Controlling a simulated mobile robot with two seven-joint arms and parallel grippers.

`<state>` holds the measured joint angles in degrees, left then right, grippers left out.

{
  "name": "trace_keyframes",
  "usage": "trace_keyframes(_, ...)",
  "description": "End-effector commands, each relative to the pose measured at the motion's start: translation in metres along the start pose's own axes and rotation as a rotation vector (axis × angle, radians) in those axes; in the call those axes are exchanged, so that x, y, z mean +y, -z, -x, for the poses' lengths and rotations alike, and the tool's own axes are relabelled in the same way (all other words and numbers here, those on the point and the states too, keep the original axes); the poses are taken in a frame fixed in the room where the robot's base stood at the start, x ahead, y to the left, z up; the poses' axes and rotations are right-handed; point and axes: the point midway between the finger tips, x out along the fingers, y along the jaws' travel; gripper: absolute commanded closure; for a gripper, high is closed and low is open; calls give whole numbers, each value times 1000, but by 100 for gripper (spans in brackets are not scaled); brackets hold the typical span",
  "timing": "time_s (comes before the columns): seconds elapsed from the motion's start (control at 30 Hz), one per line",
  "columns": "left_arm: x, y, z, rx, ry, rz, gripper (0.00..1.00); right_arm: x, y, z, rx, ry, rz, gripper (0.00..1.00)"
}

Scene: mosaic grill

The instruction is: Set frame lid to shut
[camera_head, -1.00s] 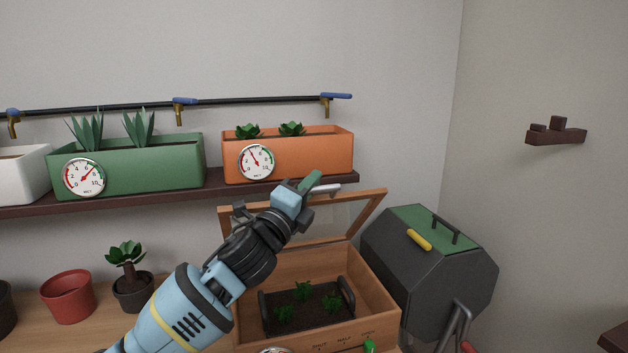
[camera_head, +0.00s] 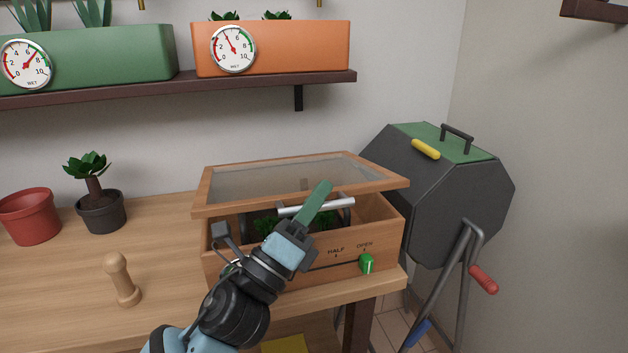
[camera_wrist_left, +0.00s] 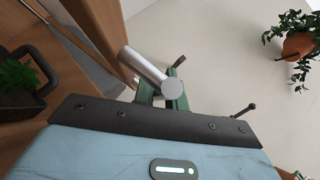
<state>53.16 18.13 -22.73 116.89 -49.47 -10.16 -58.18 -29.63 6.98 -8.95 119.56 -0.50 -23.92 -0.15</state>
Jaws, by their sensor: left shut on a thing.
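The wooden frame box (camera_head: 390,235) stands at the table's right end. Its glass-paned lid (camera_head: 200,196) is tilted low, its front edge still raised above the box rim. A silver bar handle (camera_head: 339,204) is at the lid's front. My left gripper (camera_head: 314,205) is shut on this handle; in the left wrist view, the bar (camera_wrist_left: 138,63) lies between the green fingers (camera_wrist_left: 160,90). A green knob (camera_head: 367,264) on the box front is below the word OPEN. My forearm hides part of the box front. My right gripper is out of view.
A grey barrel grill (camera_head: 440,195) with a green panel stands close to the right. A wooden peg (camera_head: 122,279) and a dark plant pot (camera_head: 100,212) are on the table to the left. A shelf (camera_head: 150,91) with planters is above.

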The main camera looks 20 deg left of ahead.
Motion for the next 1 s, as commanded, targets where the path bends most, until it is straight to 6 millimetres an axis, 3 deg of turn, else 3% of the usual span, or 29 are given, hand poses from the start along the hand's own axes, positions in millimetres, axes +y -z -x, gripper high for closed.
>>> trace_keyframes(0.23, 9, 17, 16, 2, 6, 3, 100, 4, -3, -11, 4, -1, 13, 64)
trace_keyframes(0.77, 9, 20, 18, 4, 12, 3, 100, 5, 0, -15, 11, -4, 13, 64)
trace_keyframes(0.8, 9, 20, 18, 4, 12, 4, 82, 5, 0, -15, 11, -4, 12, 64)
trace_keyframes(0.93, 10, 20, 18, 3, 9, 3, 66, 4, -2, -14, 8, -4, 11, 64)
trace_keyframes(1.0, 10, 19, 18, 3, 8, 3, 66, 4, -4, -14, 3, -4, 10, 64)
